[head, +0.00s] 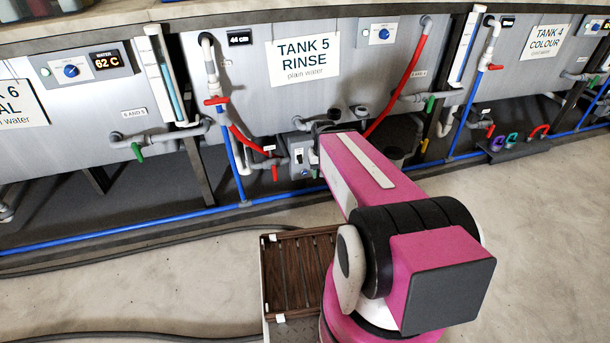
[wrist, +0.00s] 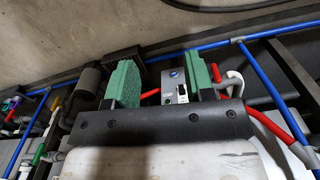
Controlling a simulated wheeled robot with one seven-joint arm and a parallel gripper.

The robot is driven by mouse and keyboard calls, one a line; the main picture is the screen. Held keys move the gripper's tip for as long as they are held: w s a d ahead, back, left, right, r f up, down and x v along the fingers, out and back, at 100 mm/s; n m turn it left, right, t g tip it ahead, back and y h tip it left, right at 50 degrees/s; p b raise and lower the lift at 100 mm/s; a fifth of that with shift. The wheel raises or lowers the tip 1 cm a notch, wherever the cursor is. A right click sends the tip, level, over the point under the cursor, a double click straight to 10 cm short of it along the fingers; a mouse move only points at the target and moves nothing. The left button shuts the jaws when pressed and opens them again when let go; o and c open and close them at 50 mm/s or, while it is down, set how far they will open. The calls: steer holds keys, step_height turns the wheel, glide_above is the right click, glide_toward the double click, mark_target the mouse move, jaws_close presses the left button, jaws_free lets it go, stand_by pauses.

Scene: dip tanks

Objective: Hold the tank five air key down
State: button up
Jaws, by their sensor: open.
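Tank five (head: 350,75) is a grey tank labelled "TANK 5 RINSE, plain water". Below it a small grey control box (head: 298,163) carries a black and white switch and a blue knob. In the wrist view the box (wrist: 175,90) shows between the fingers, with the blue knob and a small dark switch on its face. I cannot tell which of these is the air key. My gripper (wrist: 160,72) is open, its two green fingers on either side of the box, holding nothing. Whether a finger touches the box cannot be told. In the head view my arm hides most of the gripper.
Red hoses (head: 398,85) and a blue pipe (head: 228,150) run close to the box. A dark bucket (head: 400,145) stands under the tank to the right. A slatted wooden rack (head: 300,270) is beside my arm. The floor at left has cables.

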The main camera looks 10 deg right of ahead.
jaws_close()
stand_by(1.6)
